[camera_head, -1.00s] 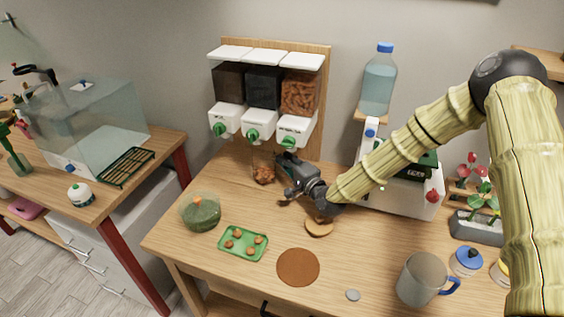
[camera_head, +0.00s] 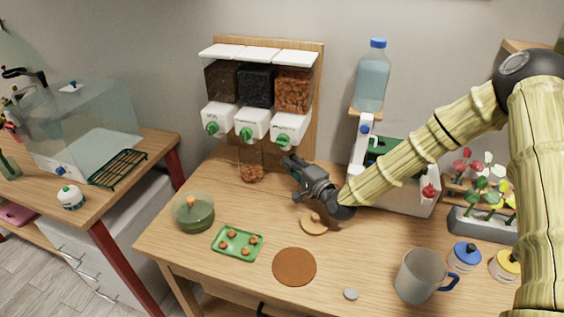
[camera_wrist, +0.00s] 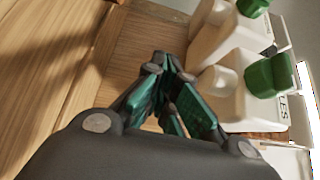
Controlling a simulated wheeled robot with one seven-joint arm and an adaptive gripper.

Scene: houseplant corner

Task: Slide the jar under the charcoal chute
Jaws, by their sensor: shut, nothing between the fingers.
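The clear jar (camera_head: 252,173), with orange-brown bark pieces at its bottom, stands upright on the table below the dispensers, roughly under the middle spout. The charcoal chute (camera_head: 250,122) is the middle white one, with a green knob, below the bin of black charcoal (camera_head: 256,87). My gripper (camera_head: 288,161) is right of the jar, with a gap between them, shut and empty. In the wrist view its fingertips (camera_wrist: 168,66) meet beside the white chutes; I cannot make out the jar there.
The bark bin (camera_head: 293,91) and soil bin (camera_head: 221,83) flank the charcoal. A green bowl (camera_head: 194,213), green tray (camera_head: 237,243), brown disc (camera_head: 294,267), cork ring (camera_head: 313,223) and mug (camera_head: 418,275) are on the table. A white box (camera_head: 405,195) stands right.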

